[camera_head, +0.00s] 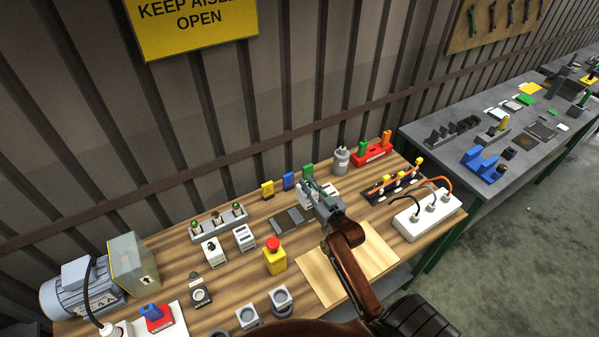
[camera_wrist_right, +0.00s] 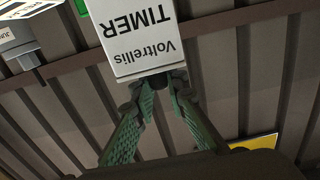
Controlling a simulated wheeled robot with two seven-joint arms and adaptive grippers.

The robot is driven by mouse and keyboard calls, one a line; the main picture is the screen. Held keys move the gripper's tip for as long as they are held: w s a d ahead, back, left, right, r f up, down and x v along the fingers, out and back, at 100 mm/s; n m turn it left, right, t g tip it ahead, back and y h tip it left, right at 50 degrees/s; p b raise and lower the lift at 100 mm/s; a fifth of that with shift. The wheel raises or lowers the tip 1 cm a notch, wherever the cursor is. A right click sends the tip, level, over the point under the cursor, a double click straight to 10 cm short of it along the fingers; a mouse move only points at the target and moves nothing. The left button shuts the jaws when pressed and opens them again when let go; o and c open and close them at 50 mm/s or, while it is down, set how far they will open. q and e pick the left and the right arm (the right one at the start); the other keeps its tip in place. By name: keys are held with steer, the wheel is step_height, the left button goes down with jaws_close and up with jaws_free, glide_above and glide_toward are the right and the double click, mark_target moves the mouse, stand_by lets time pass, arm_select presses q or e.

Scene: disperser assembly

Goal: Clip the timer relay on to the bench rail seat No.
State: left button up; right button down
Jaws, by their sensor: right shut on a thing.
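The timer relay (camera_wrist_right: 135,28) is a white block with "Voltrellis TIMER" printed upside down in the right wrist view. My right gripper (camera_wrist_right: 160,88) is shut on its near end with both green fingers. In the head view the right gripper (camera_head: 322,196) is over the back middle of the wooden bench, largely covering the pale relay (camera_head: 305,202). A flat grey-and-dark piece (camera_head: 285,222) lies left of the gripper; I cannot tell whether it is the rail seat, and no seat number is readable. My left gripper is not in view.
A red-and-yellow stop button (camera_head: 275,258) and white modules (camera_head: 244,237) stand left. A grey cylinder (camera_head: 341,160), red block (camera_head: 374,154) and white socket strip (camera_head: 425,218) stand right. The ribbed wall rises behind.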

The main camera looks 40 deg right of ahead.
steer(key=shift+w+d+r, duration=0.25)
steer(key=shift+r, duration=0.1)
steer(key=shift+s, duration=0.1)
steer(key=shift+f+b, duration=0.3)
steer(key=shift+f, duration=0.55)
steer(key=shift+f+b, duration=1.3)
steer(key=shift+f, duration=0.8)
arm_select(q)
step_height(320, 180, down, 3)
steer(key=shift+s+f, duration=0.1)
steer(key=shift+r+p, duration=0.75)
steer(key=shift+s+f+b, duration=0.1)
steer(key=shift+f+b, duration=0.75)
arm_select(e)
steer(key=shift+a+f, duration=0.1)
steer(key=shift+f, duration=1.2)
